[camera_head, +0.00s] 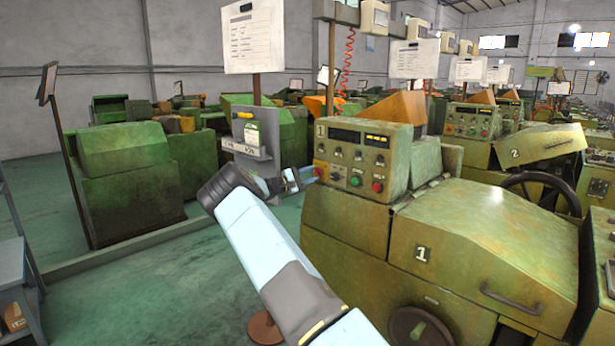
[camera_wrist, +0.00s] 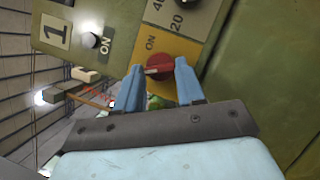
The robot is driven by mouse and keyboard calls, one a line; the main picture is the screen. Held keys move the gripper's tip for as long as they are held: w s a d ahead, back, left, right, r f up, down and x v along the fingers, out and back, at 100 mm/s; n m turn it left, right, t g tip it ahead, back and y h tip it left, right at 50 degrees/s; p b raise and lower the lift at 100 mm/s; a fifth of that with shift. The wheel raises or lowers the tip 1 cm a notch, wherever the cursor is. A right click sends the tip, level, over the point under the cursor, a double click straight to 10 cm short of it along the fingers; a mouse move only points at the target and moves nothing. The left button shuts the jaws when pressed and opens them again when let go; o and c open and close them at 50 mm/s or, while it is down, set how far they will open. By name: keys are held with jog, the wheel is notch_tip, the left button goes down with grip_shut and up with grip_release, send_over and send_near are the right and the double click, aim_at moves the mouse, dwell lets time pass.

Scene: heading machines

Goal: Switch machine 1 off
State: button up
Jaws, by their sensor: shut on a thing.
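Machine 1 (camera_head: 455,245) is a worn green machine with a "1" plate on its front. Its control panel (camera_head: 352,165) carries two dark displays, small knobs and green and red buttons. In the wrist view a red rotary switch (camera_wrist: 159,65) sits on a yellow plate (camera_wrist: 181,46) marked "ON". My gripper (camera_wrist: 160,74) has its two blue fingers on either side of the red switch and is shut on it. In the head view my gripper (camera_head: 303,178) reaches the panel's left edge, and the switch is mostly hidden there.
Machine 2 (camera_head: 540,145) stands behind to the right. A handwheel (camera_head: 420,325) juts from machine 1's lower front. Green floor (camera_head: 150,290) is open at the left.

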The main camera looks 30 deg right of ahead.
jog(key=shift+s+d+f+n+t+h, duration=0.15)
jog(key=shift+f+n+t+h, duration=0.1)
jog(key=shift+n, duration=0.65)
jog(key=shift+s+d+f+n+t+h, duration=0.15)
jog(key=shift+f+n+t, duration=0.1)
jog(key=shift+n, duration=0.65)
jog(key=shift+f, duration=0.1)
jog(key=o, duration=1)
jog(key=shift+o, duration=0.2)
jog(key=shift+w+a+r+n, duration=0.1)
jog(key=shift+r+n, duration=0.1)
jog(key=shift+n, duration=0.1)
jog(key=v, duration=1.3)
jog(key=shift+a+f, duration=0.3)
jog(key=shift+a, duration=0.05)
